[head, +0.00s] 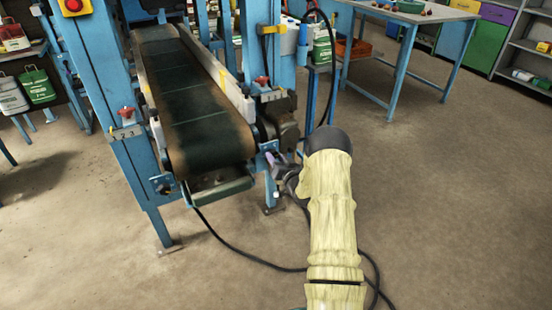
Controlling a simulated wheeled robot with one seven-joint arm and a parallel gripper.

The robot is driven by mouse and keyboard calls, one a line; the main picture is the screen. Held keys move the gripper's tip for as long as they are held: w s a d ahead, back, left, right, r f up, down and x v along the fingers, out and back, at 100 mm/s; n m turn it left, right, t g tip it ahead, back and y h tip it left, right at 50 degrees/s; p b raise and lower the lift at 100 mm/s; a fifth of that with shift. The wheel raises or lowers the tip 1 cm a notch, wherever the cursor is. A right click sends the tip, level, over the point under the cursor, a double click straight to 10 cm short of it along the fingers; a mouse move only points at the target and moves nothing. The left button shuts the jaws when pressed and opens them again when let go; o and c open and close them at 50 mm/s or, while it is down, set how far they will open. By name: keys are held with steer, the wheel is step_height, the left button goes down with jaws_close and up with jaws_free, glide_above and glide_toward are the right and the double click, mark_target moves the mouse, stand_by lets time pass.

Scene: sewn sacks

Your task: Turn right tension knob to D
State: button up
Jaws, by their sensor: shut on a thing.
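The conveyor (205,110) has a dark belt in a blue frame. My gripper (273,161) is at the right side of its near end, low on the right blue post. It is shut on the right tension knob there, which is mostly hidden behind the fingers and too small to read. Its letter marks and pointer cannot be made out. The left tension knob (163,186) shows as a small dark round part on a blue bracket at the left post. My pale, wood-patterned arm reaches up to the gripper from the bottom.
A red lever on a numbered plate (125,133) is on the left post; another plate (272,95) is on the right post. A black cable (240,257) lies on the floor below. A blue-legged table (405,55) stands behind right. Floor at right is clear.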

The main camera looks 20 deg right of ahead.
steer(key=m, duration=0.5)
steer(key=shift+a+f+m, duration=0.1)
steer(key=shift+m, duration=0.9)
steer(key=o, duration=1)
steer(key=s, duration=0.5)
steer(key=s+p, duration=0.1)
steer(key=s, duration=1.1)
steer(key=shift+s+d+p, duration=0.2)
steer(key=shift+d+p, duration=0.15)
steer(key=shift+p, duration=0.05)
